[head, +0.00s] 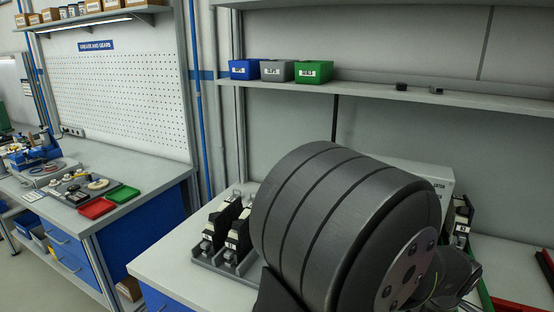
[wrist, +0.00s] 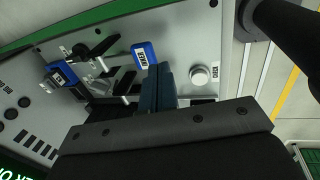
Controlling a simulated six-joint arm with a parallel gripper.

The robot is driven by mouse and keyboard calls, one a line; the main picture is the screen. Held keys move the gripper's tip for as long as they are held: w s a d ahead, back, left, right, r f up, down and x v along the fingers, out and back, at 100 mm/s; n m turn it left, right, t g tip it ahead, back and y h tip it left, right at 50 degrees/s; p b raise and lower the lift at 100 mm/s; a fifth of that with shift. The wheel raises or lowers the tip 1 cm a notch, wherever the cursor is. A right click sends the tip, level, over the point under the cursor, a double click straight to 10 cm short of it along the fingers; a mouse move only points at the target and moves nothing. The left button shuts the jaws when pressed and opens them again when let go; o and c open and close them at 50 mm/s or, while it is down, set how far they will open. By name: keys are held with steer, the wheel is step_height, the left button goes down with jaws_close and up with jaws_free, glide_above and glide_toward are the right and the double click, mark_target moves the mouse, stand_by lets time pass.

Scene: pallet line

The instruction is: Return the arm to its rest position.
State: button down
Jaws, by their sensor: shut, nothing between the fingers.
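My gripper (wrist: 158,72) shows in the wrist view, with its two dark fingers together and nothing between them. Its fingertips are in front of a light grey panel (wrist: 190,45), apart from or near it; I cannot tell the gap. On this panel are a blue labelled block (wrist: 143,55), a second blue labelled block (wrist: 62,74), black levers and a pale round knob (wrist: 201,76). In the head view my own large dark arm link fills the lower middle and right. My gripper is hidden there.
In the head view a grey tray (head: 222,262) with black parts stands on the bench (head: 165,262), left of my arm. A pale box (head: 420,178) is partly hidden behind my arm. A shelf (head: 370,91) above holds blue, grey and green bins. A second bench stands at left.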

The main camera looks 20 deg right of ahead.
steer(key=shift+w+d+r+g+y, duration=0.55)
steer(key=shift+w+d+g+y, duration=0.05)
steer(key=shift+w+d, duration=0.3)
steer(key=shift+w+d+r+g, duration=0.3)
steer(key=shift+w+d+r, duration=0.1)
steer(key=shift+r, duration=0.05)
step_height(320, 180, up, 6)
steer(key=shift+s+a, duration=0.1)
